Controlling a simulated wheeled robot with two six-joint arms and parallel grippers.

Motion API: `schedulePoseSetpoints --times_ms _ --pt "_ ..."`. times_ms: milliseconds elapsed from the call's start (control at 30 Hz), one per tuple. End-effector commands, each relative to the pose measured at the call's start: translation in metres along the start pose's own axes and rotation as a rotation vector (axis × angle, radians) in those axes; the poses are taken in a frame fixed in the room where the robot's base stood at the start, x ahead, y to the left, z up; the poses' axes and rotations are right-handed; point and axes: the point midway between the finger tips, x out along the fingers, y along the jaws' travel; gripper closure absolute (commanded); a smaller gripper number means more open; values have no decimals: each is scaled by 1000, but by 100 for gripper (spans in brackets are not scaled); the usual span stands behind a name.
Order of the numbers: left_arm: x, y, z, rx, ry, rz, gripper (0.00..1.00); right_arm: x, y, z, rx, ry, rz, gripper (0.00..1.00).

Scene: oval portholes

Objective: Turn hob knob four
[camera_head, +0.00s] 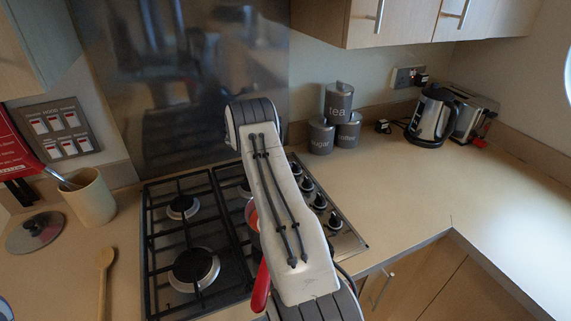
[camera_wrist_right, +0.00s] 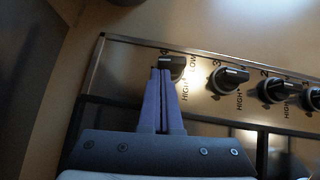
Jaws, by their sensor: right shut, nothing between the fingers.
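Hob knob four (camera_wrist_right: 176,66) is a dark knob with a silvery face, at the left end of the knob row in the right wrist view. In the head view my right arm covers the gripper and part of the hob (camera_head: 218,235). My left gripper is out of view.
Knob three (camera_wrist_right: 230,78) and knob two (camera_wrist_right: 272,89) sit to the right of knob four. A red-handled pan (camera_head: 261,287) is partly behind my arm. Grey canisters (camera_head: 321,136) and a kettle (camera_head: 430,117) stand at the back right. The right worktop (camera_head: 430,190) is clear.

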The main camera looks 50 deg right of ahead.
Motion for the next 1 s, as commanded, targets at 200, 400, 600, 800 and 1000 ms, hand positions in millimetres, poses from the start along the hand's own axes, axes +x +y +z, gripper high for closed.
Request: schedulePoseSetpoints --times_ms 200,400,600,800,1000 --pt "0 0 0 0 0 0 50 0 0 0 0 0 0 100" --pt "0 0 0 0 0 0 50 5 -4 5 0 0 -2 100" --pt "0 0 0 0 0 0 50 12 -9 13 4 -3 -6 100" --pt "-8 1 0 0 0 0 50 2 -11 18 3 -6 -9 100" --pt "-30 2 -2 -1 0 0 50 -38 -8 17 0 -2 1 100"
